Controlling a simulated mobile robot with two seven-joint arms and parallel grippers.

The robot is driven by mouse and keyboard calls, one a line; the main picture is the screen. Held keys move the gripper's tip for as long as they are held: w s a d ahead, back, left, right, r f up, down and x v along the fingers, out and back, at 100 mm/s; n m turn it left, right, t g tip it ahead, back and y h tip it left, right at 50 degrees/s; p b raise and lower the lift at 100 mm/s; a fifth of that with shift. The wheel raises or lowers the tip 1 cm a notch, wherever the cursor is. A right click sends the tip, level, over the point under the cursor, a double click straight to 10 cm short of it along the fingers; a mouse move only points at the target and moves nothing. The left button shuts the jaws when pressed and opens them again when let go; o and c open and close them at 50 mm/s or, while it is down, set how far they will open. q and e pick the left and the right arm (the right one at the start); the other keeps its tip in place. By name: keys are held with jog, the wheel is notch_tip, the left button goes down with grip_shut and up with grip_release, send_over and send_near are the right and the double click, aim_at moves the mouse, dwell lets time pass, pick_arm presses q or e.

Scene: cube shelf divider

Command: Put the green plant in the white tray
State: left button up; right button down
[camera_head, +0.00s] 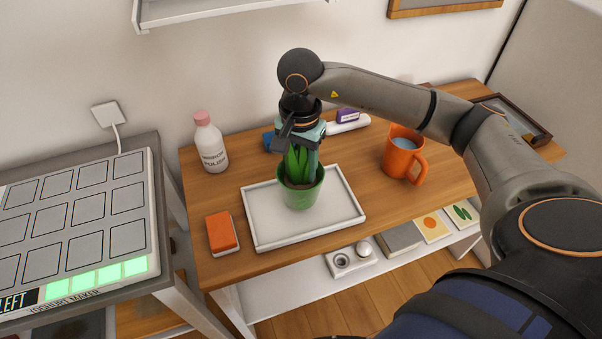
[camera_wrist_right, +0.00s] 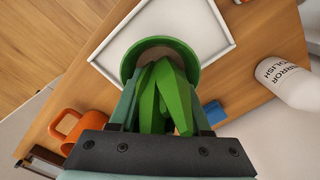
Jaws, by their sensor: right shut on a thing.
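The green plant (camera_head: 299,178) is a leafy plant in a green pot. It is upright over the white tray (camera_head: 262,219) in the head view; whether the pot touches the tray floor I cannot tell. My right gripper (camera_head: 301,150) points down and is shut on the plant's leaves. In the right wrist view the plant (camera_wrist_right: 165,95) sits between the fingers of my right gripper (camera_wrist_right: 165,112), with the white tray (camera_wrist_right: 213,30) beneath and beyond the pot. The tray holds nothing else that shows. My left gripper is not in view.
On the wooden table (camera_head: 365,215), a white bottle with a pink cap (camera_head: 210,147) and an orange sponge-like block (camera_head: 221,232) are left of the tray. An orange mug (camera_head: 402,155) is at right, a picture frame (camera_head: 515,118) farther right. A wall shelf (camera_head: 215,10) hangs above.

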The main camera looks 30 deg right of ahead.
aim_at(301, 177)
jog(key=shift+f, duration=1.45)
jog(key=shift+c, duration=1.8)
grip_release()
jog(key=shift+s, duration=0.1)
notch_tip(301, 177, up, 12)
jog(key=shift+r, duration=0.1)
